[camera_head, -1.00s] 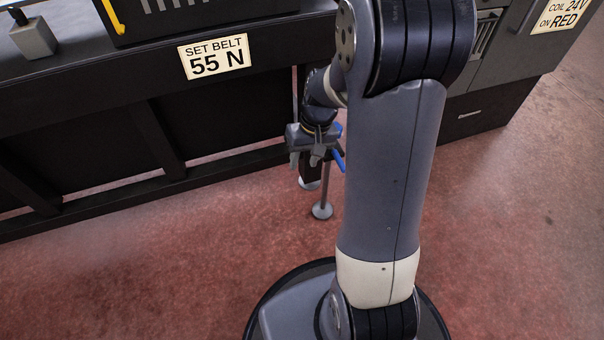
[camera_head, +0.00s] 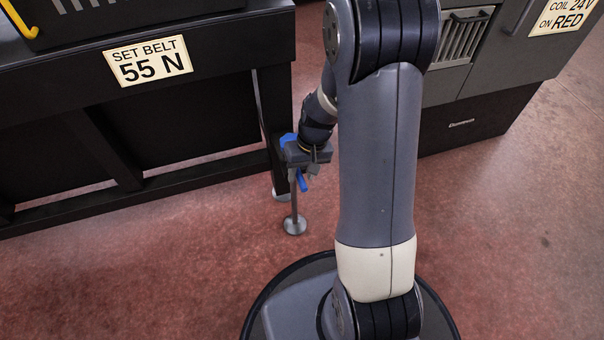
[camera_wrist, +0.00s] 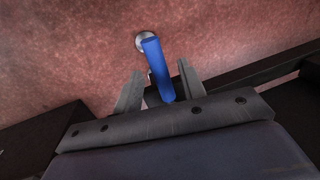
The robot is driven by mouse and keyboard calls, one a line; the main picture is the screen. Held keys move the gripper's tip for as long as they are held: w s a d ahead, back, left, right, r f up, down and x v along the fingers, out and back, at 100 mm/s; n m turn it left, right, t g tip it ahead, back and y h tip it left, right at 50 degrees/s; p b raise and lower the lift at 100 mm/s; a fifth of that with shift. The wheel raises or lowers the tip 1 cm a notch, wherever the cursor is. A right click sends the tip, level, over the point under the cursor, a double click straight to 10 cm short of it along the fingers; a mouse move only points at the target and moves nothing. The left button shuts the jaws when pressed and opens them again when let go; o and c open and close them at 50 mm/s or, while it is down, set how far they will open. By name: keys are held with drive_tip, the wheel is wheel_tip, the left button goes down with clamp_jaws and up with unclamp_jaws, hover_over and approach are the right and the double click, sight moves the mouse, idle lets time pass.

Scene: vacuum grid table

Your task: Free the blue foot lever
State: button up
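The blue foot lever (camera_wrist: 155,62) shows in the wrist view as a rounded blue bar between the two grey fingers of my gripper (camera_wrist: 160,70). The fingers are apart, with a gap visible on each side of the lever. In the head view, my gripper (camera_head: 304,160) is beside the table's corner leg, and the blue lever (camera_head: 302,182) sticks out just below it. Another blue part (camera_head: 288,139) shows behind the gripper. A round grey foot (camera_head: 294,225) on a thin post stands on the floor beneath.
The dark table frame (camera_head: 190,165) stands at left, with a "SET BELT 55 N" sign (camera_head: 148,60). A grey cabinet (camera_head: 470,112) with a "COIL 24V ON RED" sign (camera_head: 562,16) is at right. The red floor in front is clear.

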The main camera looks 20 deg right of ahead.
drive_tip(key=shift+c, duration=0.3)
clamp_jaws()
idle(0.4)
